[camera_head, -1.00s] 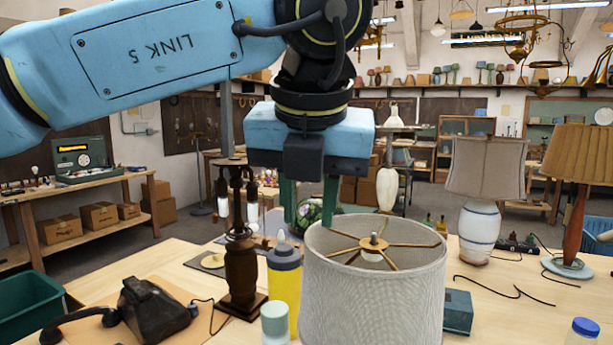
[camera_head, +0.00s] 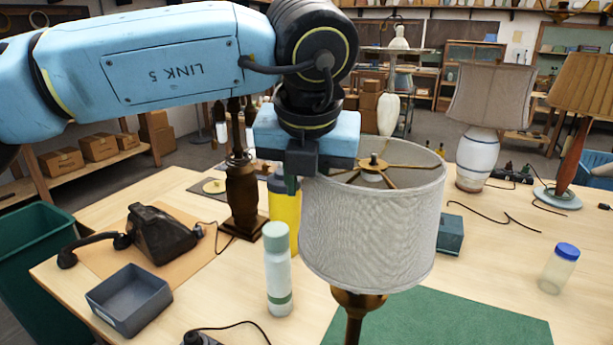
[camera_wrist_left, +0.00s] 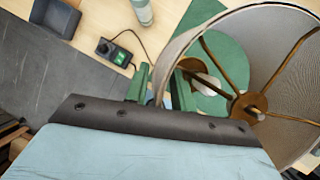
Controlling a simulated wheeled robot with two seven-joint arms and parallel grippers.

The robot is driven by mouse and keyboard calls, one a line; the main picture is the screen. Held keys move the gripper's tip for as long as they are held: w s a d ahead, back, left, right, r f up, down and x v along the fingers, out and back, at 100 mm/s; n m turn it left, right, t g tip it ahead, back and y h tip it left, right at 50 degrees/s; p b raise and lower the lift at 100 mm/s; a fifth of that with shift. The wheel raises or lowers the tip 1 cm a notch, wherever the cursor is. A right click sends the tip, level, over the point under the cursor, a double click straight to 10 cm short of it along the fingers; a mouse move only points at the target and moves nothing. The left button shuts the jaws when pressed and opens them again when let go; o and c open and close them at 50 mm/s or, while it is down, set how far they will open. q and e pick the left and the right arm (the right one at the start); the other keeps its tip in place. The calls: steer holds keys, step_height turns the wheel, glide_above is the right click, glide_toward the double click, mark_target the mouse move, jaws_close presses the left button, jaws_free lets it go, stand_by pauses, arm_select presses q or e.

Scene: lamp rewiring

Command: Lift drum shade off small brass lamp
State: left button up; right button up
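The pale grey drum shade (camera_head: 370,230) sits level over the small brass lamp (camera_head: 357,302), whose neck shows just below it. Brass spokes and a central finial show at its open top. My left gripper (camera_head: 299,180) is at the shade's left upper rim in the head view, its fingers mostly hidden. In the left wrist view, the green fingers (camera_wrist_left: 161,84) stand on either side of the shade's rim (camera_wrist_left: 200,35). I cannot tell whether they press on it. The lamp's lower part is cut off in the head view. My right gripper is not in view.
A white-green bottle (camera_head: 278,270), yellow bottle (camera_head: 285,209) and dark wooden lamp base (camera_head: 242,198) stand close left of the shade. A black telephone (camera_head: 160,234) and grey tray (camera_head: 129,297) lie further left. A green mat (camera_head: 455,325) is clear at front right.

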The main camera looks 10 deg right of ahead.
arm_select(q)
steer(key=c, duration=0.5)
jaws_close()
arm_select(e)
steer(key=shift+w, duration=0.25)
arm_select(q)
steer(key=shift+r, duration=0.1)
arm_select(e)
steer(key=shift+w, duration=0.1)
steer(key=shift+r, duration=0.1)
